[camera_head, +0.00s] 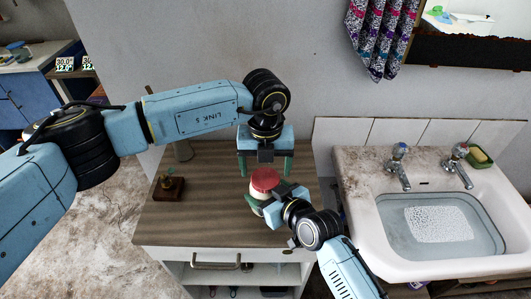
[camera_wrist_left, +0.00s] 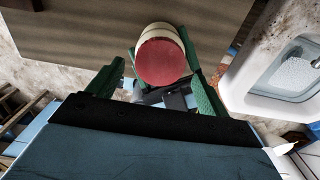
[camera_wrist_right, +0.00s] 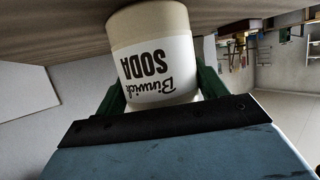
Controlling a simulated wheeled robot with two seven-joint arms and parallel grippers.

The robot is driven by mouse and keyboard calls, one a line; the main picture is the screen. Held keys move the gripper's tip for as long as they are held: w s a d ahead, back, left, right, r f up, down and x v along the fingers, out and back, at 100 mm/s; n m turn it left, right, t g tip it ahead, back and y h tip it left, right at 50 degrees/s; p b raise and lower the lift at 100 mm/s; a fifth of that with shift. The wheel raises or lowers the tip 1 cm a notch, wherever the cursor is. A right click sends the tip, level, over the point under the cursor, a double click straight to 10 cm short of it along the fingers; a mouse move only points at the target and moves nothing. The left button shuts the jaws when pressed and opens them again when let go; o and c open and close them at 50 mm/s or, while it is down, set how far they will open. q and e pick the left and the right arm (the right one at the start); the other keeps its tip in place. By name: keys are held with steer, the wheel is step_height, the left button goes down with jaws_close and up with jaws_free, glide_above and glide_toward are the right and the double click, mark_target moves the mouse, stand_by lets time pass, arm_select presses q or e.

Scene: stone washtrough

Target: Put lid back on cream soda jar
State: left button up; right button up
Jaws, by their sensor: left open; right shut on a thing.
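The cream soda jar (camera_head: 257,196) stands near the front right of the wooden counter. Its white label reads "SODA", upside down in the right wrist view (camera_wrist_right: 160,68). A red lid (camera_head: 264,178) is on the jar's top; it also shows in the left wrist view (camera_wrist_left: 163,62). I cannot tell if it is fully seated. My right gripper (camera_head: 268,204) is shut on the jar's body, with green fingers on both sides of it. My left gripper (camera_head: 265,168) is open and points down, just behind and above the lid. I see nothing in its fingers.
A small wooden block with a brass piece (camera_head: 168,187) sits on the left of the counter (camera_head: 205,215). The stone washtrough (camera_head: 365,220) with taps is to the right. The wall closes the back; the counter's left middle is clear.

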arm_select(q)
steer(key=shift+f, duration=1.35)
steer(key=shift+c, duration=0.2)
steer(key=c, duration=1)
steer(key=shift+m, duration=1.6)
steer(key=o, duration=1.1)
steer(key=shift+r, duration=2.3)
